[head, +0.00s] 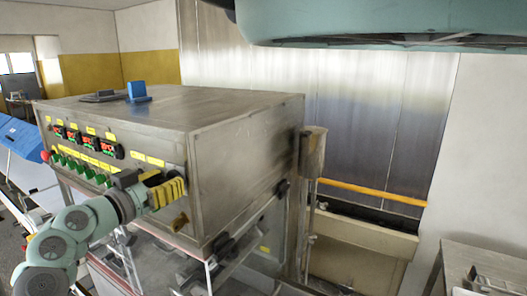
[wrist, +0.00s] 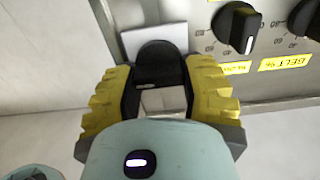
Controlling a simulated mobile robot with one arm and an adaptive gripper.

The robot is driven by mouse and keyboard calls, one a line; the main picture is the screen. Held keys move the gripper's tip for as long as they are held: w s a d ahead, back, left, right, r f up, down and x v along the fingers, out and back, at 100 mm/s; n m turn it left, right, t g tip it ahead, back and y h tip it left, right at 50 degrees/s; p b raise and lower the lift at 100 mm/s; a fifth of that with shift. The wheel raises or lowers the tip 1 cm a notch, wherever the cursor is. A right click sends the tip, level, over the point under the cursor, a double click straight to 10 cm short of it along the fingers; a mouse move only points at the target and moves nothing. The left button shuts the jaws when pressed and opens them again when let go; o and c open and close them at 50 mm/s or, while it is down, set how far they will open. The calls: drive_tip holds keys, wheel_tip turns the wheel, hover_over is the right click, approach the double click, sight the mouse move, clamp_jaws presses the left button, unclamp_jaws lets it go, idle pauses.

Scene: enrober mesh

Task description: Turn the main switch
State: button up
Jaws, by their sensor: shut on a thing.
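In the wrist view, a black rounded knob, which I take for the main switch (wrist: 160,56), stands in front of a pale square plate (wrist: 140,39) on the metal panel. My gripper (wrist: 161,82) has its yellow ridged fingers on either side of the knob, shut on it; the exact contact is partly hidden. In the head view, my gripper (head: 163,189) is at the lower right part of the machine's control panel, and it hides the switch there.
The steel machine cabinet (head: 240,150) carries several red displays (head: 90,142) and green knobs (head: 80,166) left of my gripper. A dial with a white mark (wrist: 240,30) is close right in the wrist view. A blue object (head: 138,91) stands on top of the cabinet.

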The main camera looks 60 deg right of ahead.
drive_tip(key=shift+f+n+b, duration=0.2)
drive_tip(key=shift+n+b, duration=0.1)
drive_tip(key=shift+b, duration=0.45)
drive_tip(key=shift+f+b, duration=0.1)
drive_tip(key=shift+b, duration=0.35)
drive_tip(key=shift+n+b, duration=0.9)
drive_tip(key=shift+b, duration=0.3)
drive_tip(key=shift+w+n+b, duration=0.1)
drive_tip(key=shift+n+b, duration=0.7)
drive_tip(key=n+b, duration=0.1)
drive_tip(key=n, duration=0.2)
drive_tip(key=shift+n, duration=0.4)
drive_tip(key=n, duration=0.5)
drive_tip(key=shift+w+b, duration=0.1)
drive_tip(key=shift+b, duration=0.3)
drive_tip(key=n+p, duration=0.1)
drive_tip(key=n, duration=0.4)
